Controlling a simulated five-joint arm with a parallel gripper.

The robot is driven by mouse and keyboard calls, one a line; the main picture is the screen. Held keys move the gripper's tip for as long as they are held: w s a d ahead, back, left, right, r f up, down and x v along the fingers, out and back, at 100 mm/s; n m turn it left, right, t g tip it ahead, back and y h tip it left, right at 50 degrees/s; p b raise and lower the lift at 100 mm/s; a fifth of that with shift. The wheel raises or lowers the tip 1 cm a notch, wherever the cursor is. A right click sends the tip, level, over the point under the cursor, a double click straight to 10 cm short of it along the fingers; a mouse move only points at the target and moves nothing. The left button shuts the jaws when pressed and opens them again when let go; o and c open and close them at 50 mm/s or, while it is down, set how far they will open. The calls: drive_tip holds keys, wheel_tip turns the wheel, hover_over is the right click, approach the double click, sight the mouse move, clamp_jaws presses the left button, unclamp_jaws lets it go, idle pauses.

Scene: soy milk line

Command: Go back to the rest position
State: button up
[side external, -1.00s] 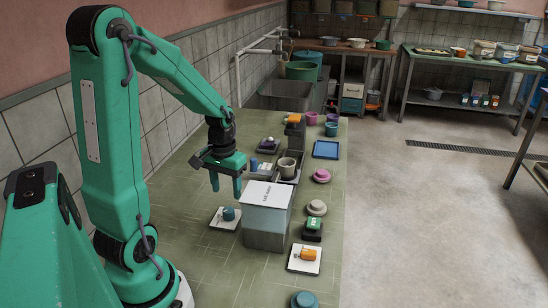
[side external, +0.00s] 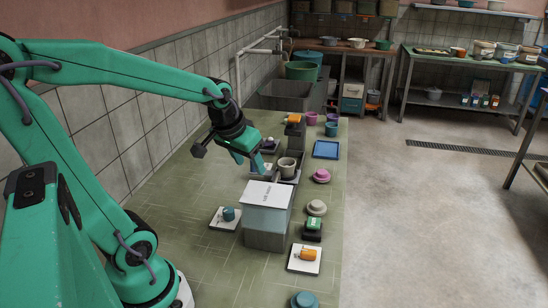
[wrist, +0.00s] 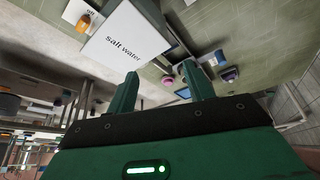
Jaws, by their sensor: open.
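My gripper (side external: 246,156) is a green two-finger gripper, held above the green table behind the labelled box in the side external view. Its fingers point down and to the right, and nothing shows between them. In the wrist view my gripper (wrist: 163,90) has its two fingers spread apart. The box labelled "salt water" (side external: 268,215) stands on the table in front of the gripper, apart from it. The box (wrist: 125,45) also shows in the wrist view. The gripper partly hides the dark trays behind it.
A grey cup (side external: 287,167) stands in a dark tray right of the gripper. A teal cup on a white plate (side external: 222,224) is left of the box. An orange item (side external: 307,255), a green item (side external: 312,225) and a blue tray (side external: 326,149) line the right side. Bare table lies at left.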

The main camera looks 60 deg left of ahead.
drive_tip(key=s+d+r+m+t+h, duration=0.1)
drive_tip(key=s+d+r+m, duration=0.2)
drive_tip(key=s+d, duration=0.4)
drive_tip(key=shift+d+r+m, duration=0.4)
drive_tip(key=shift+d+r, duration=0.1)
drive_tip(key=shift+d, duration=0.8)
